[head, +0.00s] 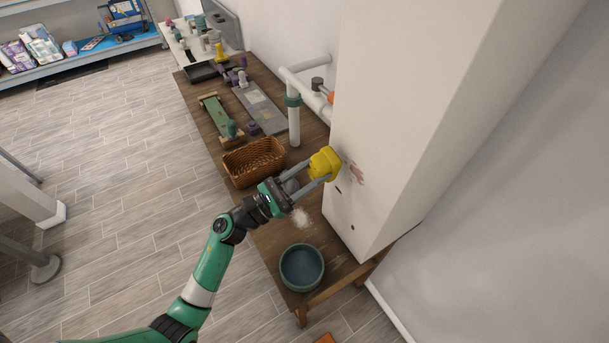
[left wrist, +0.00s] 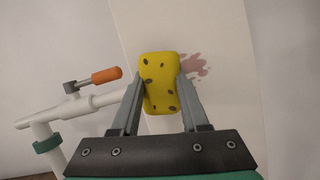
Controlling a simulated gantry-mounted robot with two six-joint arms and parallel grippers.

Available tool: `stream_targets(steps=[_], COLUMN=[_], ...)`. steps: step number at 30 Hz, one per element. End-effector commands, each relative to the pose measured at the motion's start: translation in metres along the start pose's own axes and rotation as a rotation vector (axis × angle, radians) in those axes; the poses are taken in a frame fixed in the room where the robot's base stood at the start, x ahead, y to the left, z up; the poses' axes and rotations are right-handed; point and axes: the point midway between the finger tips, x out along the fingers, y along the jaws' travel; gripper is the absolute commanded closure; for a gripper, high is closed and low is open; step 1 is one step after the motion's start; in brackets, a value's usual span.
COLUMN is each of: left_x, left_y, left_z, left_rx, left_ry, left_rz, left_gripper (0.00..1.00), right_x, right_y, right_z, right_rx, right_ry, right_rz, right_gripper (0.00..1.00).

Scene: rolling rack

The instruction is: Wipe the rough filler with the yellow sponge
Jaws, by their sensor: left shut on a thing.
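My left gripper (head: 312,177) is shut on the yellow sponge (head: 325,162), with one finger on each side of it. The sponge also shows between the fingers in the left wrist view (left wrist: 160,84). It is held up close to the white upright panel (head: 385,130); I cannot tell whether it touches it. A reddish-pink rough patch (head: 355,173) is on the panel just right of the sponge. In the left wrist view this patch (left wrist: 196,66) shows partly behind the sponge and right finger. My right gripper is not in view.
A white pipe (head: 294,125) with an orange-handled valve (left wrist: 106,76) stands left of the panel. A wicker basket (head: 254,162) and a blue-green bowl (head: 302,268) are on the wooden bench (head: 281,237). White powder (head: 301,217) lies between them.

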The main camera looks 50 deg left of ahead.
Motion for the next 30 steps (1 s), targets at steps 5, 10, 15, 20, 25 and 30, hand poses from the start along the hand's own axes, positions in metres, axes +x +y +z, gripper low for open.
stream_targets(steps=[5, 10, 15, 20, 25, 30], left_x=[0.0013, 0.0011, 0.0011, 0.0026, 0.0058, 0.0091], left_y=[0.0, 0.0, 0.0, -0.0002, -0.0003, -0.0001], left_z=[-0.0003, -0.0002, -0.0002, -0.0015, -0.0031, -0.0041], left_rx=[0.0, 0.0, 0.0, 0.0, 0.0, 0.0], left_ry=[0.0, 0.0, 0.0, 0.0, 0.001, 0.0], left_rz=[0.0, 0.0, 0.0, 0.0, 0.0, 0.0], left_gripper=[1.0, 1.0, 1.0, 1.0, 1.0, 1.0], right_x=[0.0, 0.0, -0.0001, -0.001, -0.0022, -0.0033], right_y=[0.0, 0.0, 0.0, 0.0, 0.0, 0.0], right_z=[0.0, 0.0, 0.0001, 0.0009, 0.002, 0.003], right_rx=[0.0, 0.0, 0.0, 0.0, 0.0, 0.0], right_ry=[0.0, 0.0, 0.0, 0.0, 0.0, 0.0], right_rz=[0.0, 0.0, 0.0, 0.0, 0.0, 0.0], right_gripper=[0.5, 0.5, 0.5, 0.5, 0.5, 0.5])
